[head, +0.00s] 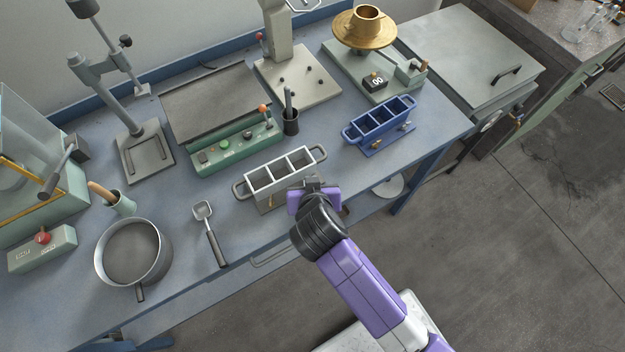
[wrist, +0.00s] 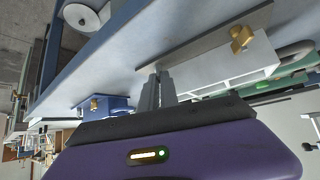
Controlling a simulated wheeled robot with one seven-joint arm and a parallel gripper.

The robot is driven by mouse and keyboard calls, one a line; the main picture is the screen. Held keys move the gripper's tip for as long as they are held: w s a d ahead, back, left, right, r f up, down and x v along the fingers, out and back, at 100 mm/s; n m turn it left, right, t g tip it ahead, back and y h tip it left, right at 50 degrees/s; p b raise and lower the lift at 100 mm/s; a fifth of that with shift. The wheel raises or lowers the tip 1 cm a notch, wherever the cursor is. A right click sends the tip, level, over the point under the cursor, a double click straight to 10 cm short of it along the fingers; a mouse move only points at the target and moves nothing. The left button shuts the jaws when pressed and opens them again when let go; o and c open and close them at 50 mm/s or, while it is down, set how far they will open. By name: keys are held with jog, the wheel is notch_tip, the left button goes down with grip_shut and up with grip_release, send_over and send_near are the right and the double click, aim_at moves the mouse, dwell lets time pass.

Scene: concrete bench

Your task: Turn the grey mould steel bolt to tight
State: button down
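The grey mould (head: 262,187) stands near the front edge of the bench, a three-compartment box with end handles. It also shows in the wrist view (wrist: 222,72), with a brass-coloured bolt (wrist: 240,38) on its side. A steel-coloured bolt cannot be made out in either view; my gripper covers the mould's right end. My gripper (head: 314,184) is at that front right end. In the wrist view its two grey fingers (wrist: 158,84) are close together beside the mould's end. Whether they hold anything between them is hidden.
A blue mould (head: 380,122) with brass fittings stands to the right. A ladle-like scoop (head: 210,235) and a round pan (head: 133,255) lie to the left. A green control box (head: 237,147) and black pen cup (head: 291,124) are behind. Open floor lies in front.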

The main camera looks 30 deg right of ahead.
jog(key=shift+m+h, duration=0.3)
jog(key=shift+m, duration=0.2)
jog(key=c, duration=1.9)
grip_release()
jog(key=shift+a, duration=0.15)
jog(key=v, duration=0.7)
jog(key=shift+r+b, duration=0.25)
jog(key=shift+b, duration=0.15)
jog(key=shift+a, duration=0.1)
